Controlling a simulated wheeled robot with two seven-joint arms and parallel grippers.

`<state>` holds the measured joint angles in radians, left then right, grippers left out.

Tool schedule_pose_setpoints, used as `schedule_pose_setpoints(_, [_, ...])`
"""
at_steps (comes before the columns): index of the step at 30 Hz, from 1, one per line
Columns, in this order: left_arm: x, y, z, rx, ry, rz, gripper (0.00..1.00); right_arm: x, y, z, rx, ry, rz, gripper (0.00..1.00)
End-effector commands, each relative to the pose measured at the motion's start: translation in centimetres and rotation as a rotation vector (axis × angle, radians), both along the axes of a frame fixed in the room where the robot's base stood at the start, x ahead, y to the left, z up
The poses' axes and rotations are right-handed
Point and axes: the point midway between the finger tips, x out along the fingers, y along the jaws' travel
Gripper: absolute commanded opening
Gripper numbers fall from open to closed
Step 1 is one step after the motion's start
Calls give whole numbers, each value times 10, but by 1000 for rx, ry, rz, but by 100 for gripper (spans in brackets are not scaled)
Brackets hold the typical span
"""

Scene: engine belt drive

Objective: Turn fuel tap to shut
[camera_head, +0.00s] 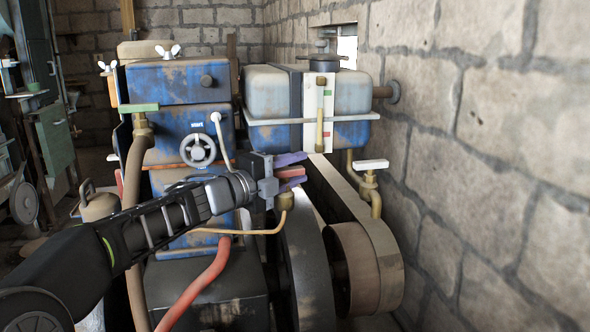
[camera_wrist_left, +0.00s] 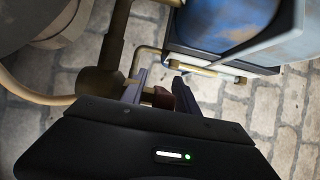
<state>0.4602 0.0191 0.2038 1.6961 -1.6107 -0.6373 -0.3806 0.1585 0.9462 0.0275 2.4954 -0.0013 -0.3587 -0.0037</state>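A tap with a red lever (camera_head: 291,172) and a brass body (camera_head: 285,201) stands at the engine's right side, in front of the belt. My left gripper (camera_head: 293,171) reaches it from the left, with one purple finger above the lever and one below. In the left wrist view the reddish lever (camera_wrist_left: 162,98) also lies between the fingertips (camera_wrist_left: 160,88). I cannot tell whether the fingers press on it or stand slightly apart. The lever points along the fingers, roughly sideways in the head view. My right gripper is not in view.
The blue engine (camera_head: 190,110) with a grey handwheel (camera_head: 198,150) stands left of the blue-white tank (camera_head: 270,95). A second tap with a white lever (camera_head: 371,164) is to the right. The belt (camera_head: 340,190) and pulley (camera_head: 365,270) lie close below. A stone wall (camera_head: 470,150) bounds the right.

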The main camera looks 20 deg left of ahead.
Motion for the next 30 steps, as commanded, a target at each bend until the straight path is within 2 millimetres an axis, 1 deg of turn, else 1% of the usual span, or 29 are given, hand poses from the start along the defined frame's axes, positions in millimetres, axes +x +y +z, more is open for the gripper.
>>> schedule_pose_setpoints(1, [0,0,0,0,0,0,34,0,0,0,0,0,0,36])
schedule_pose_setpoints(12, [0,0,0,0,0,0,4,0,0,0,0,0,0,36])
schedule_pose_setpoints(14, [0,0,0,0,0,0,0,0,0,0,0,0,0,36])
schedule_pose_setpoints(25, [0,0,0,-1,1,-2,0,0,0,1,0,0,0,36])
schedule_pose_setpoints(28, [0,0,3,-1,3,-27,0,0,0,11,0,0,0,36])
schedule_pose_setpoints(30, [1,-1,5,0,3,-61,0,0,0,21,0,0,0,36])
